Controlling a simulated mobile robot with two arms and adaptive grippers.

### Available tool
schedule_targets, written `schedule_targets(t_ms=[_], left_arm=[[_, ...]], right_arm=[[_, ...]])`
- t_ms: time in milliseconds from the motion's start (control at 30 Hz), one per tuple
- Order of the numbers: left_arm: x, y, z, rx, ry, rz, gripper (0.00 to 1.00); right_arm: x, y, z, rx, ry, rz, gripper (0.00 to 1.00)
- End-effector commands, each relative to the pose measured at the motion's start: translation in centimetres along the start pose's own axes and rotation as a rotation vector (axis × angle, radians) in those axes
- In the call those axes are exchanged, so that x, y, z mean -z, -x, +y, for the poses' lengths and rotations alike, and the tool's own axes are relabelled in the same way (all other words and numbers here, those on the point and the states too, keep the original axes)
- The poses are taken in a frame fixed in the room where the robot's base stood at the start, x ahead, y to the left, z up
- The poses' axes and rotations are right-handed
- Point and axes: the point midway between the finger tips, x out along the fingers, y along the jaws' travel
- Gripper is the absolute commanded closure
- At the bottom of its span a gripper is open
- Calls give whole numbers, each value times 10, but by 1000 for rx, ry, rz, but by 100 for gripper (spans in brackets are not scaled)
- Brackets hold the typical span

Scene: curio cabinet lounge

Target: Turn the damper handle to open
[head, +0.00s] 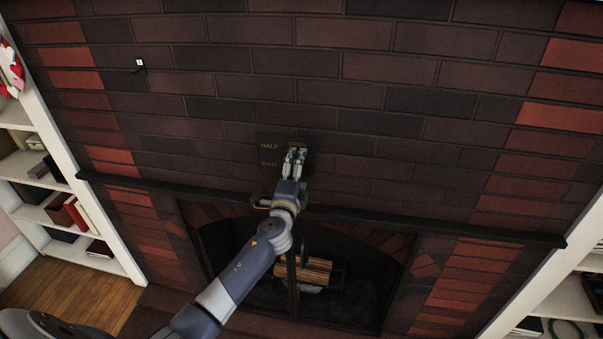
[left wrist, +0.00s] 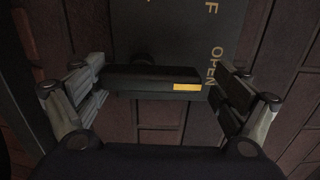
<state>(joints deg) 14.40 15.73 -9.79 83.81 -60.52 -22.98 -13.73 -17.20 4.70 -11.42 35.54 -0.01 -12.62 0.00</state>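The damper plate (head: 270,152) is a dark panel on the brick wall with the words HALF, OPEN and SHUT. In the left wrist view, the damper handle (left wrist: 145,80) is a black bar with a yellow mark near its right end, which lies beside the word OPEN. My left gripper (head: 294,157) is in front of the plate and hides most of the handle in the head view. In the left wrist view, the left gripper (left wrist: 160,92) has its fingers wide apart, one beyond each end of the bar. Whether they touch it is unclear. My right gripper is not in view.
A dark mantel ledge (head: 420,220) runs below the plate. Under it is the fireplace opening with logs (head: 303,270). White bookshelves stand at left (head: 75,190) and right (head: 545,275). A small hook with a white tag (head: 139,64) is on the upper left wall.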

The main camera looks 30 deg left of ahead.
Motion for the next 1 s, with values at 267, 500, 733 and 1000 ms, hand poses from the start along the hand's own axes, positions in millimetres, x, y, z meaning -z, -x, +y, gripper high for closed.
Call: schedule_targets(t_ms=[267,500,733,1000], left_arm=[[2,2,5,-9,2,3,5],[2,12,7,-12,3,4,5],[2,52,6,-12,3,5,5],[2,101,4,-10,2,3,5]], right_arm=[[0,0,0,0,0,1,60],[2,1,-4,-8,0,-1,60],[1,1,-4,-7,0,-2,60],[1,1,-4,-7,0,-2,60]])
